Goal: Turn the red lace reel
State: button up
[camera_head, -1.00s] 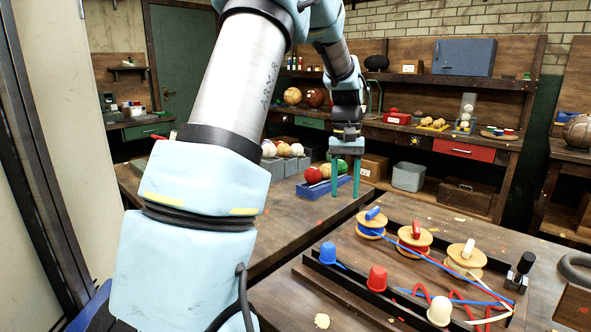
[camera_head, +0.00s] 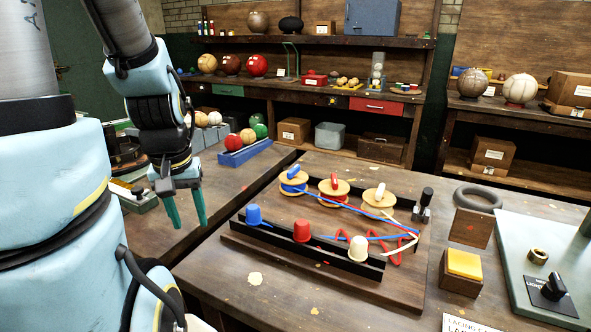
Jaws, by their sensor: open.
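Three wooden lace reels stand in a row at the back of a dark board (camera_head: 400,293) on the workbench. The red lace reel (camera_head: 334,188), with a red handle on top, is the middle one. The blue lace reel (camera_head: 293,182) is to its left and the white lace reel (camera_head: 378,197) to its right. Red, blue and white laces run loosely across the board's right side. My gripper (camera_head: 187,222) is open and empty, pointing down, left of the board and well apart from the reels.
A black clamp-like piece (camera_head: 422,207) is at the board's right end. A yellow-topped block (camera_head: 463,265) and green plate (camera_head: 535,255) lie further right.

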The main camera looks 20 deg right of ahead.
aim_at(331, 188)
jog(key=z, duration=0.9)
